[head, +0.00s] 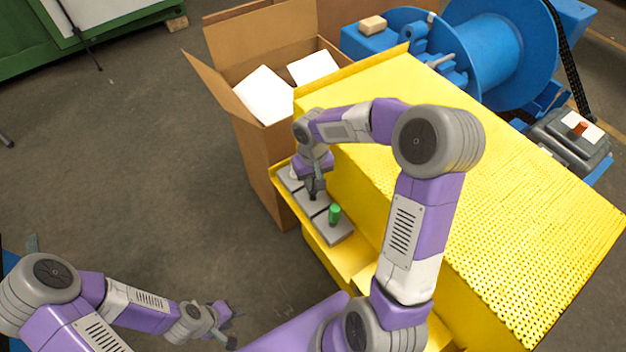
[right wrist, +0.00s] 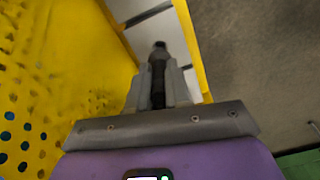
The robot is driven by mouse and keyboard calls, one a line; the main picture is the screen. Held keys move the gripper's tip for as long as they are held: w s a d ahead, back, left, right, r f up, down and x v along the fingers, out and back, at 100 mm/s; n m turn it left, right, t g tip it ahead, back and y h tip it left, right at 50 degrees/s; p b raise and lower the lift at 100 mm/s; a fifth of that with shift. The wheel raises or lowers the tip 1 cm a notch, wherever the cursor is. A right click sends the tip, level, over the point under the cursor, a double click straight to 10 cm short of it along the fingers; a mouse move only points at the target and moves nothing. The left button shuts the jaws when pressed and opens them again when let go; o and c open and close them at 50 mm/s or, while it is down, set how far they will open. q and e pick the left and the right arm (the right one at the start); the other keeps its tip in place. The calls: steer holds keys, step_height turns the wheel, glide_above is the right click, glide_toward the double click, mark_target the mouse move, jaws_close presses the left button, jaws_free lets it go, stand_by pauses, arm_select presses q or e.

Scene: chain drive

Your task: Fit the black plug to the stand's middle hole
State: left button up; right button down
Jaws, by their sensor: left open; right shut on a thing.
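The stand (head: 341,233) is a row of grey blocks on a yellow ledge in the head view. A green plug (head: 335,213) stands upright in its near block. A small pale thing, perhaps a white plug (head: 293,173), shows at the far block. My right gripper (head: 314,187) points down over the middle block. It is shut on the black plug, whose dark shaft and tip (right wrist: 159,52) stick out past the fingers in the right wrist view. I cannot tell whether the tip is in the hole. My left gripper (head: 226,325) is open and empty, low over the floor.
A perforated yellow guard (head: 490,200) rises right beside the ledge. An open cardboard box (head: 255,150) with white pieces stands behind and left of the stand. Blue machinery (head: 500,50) is at the back. The floor (head: 130,170) on the left is clear.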

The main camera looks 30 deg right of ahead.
mark_target(313, 190)
steer(key=shift+f+b, duration=1.65)
steer(key=shift+f, duration=0.5)
steer(key=c, duration=1)
jaws_free()
steer(key=shift+r, duration=0.1)
steer(key=shift+r, duration=0.1)
step_height(313, 190, up, 7)
steer(key=p, duration=0.3)
steer(key=shift+r, duration=0.15)
